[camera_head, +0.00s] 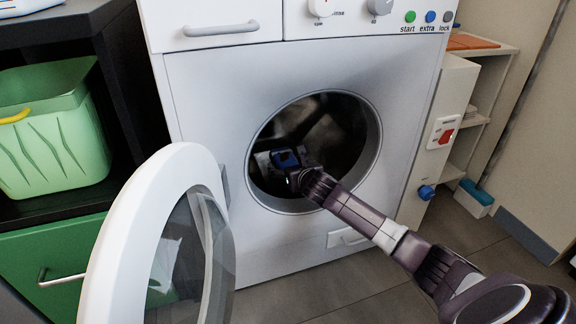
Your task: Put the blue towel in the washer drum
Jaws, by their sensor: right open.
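The white washer (290,75) stands in the middle with its round door (140,225) swung open to the left. Its drum (345,135) is open and dark inside. A small blue patch (286,158), which looks like the blue towel, shows inside the drum opening. My right arm comes in from the lower right, and my right gripper (293,172) is inside the drum opening, right at the blue patch. The gripper is open; its fingers are small and dark, and I cannot tell whether they touch the blue. My left gripper is not in view.
A green basket (50,130) sits on a dark shelf at left, above a green drawer (50,260). The open door takes up the lower left. A shelf unit (480,110) with a red switch (446,136) stands at right. Tiled floor is clear in front.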

